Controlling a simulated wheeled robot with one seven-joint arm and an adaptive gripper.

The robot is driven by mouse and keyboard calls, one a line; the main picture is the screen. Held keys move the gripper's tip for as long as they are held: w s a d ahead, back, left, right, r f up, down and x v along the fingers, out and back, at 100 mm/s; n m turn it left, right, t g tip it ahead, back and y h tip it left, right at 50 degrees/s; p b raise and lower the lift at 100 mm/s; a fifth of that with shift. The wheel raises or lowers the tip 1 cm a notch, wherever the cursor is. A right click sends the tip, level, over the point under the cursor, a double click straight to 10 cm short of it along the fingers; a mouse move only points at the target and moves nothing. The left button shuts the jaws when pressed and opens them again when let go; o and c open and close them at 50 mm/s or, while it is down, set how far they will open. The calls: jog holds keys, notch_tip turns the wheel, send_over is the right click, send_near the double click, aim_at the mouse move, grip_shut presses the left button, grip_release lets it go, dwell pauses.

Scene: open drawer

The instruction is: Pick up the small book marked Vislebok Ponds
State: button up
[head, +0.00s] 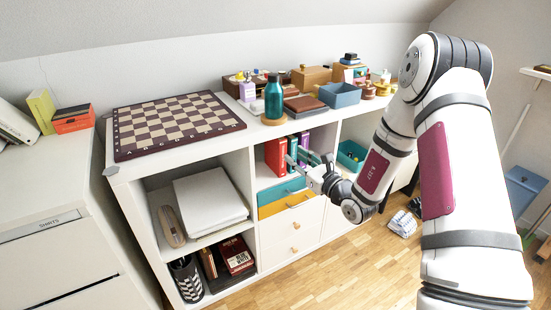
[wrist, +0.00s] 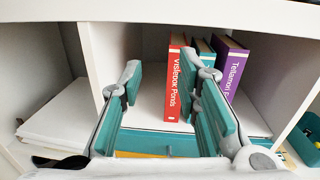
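The small red book marked Vislebok Ponds (wrist: 175,85) stands upright in a shelf compartment, its white-lettered spine facing me. In the head view the red book (head: 275,157) is at the left of a short row of books. My gripper (wrist: 162,72) is open and empty, its teal-padded fingers spread wide. In the wrist view the red book shows between the fingers, nearer the right one, and appears beyond the tips. In the head view my gripper (head: 308,164) is in front of the compartment, right of the red book. The right finger partly hides the neighbouring books.
A teal book (wrist: 205,50) and a purple book (wrist: 232,65) stand right of the red book. A teal drawer (head: 281,190) is below the compartment, with a yellow one (head: 287,204) under it. Shelf walls bound both sides; space left of the red book is clear.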

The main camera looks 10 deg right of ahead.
aim_at(283, 147)
jog(key=shift+m+h, duration=0.6)
jog(key=w, duration=0.2)
jog(key=w+f+b, duration=0.1)
jog(key=w, duration=0.2)
jog(key=w+f+b, duration=0.1)
jog(key=w, duration=0.2)
jog(key=shift+w+a+f, duration=0.1)
jog(key=shift+a+f, duration=0.1)
jog(key=shift+a, duration=0.15)
jog(key=b+x, duration=0.2)
jog(key=x, duration=0.2)
jog(key=shift+w+f, duration=0.2)
jog(key=shift+w, duration=0.15)
jog(key=shift+w+a+r+b, duration=0.1)
jog(key=shift+w+b, duration=0.2)
jog(key=shift+c, duration=0.2)
grip_shut()
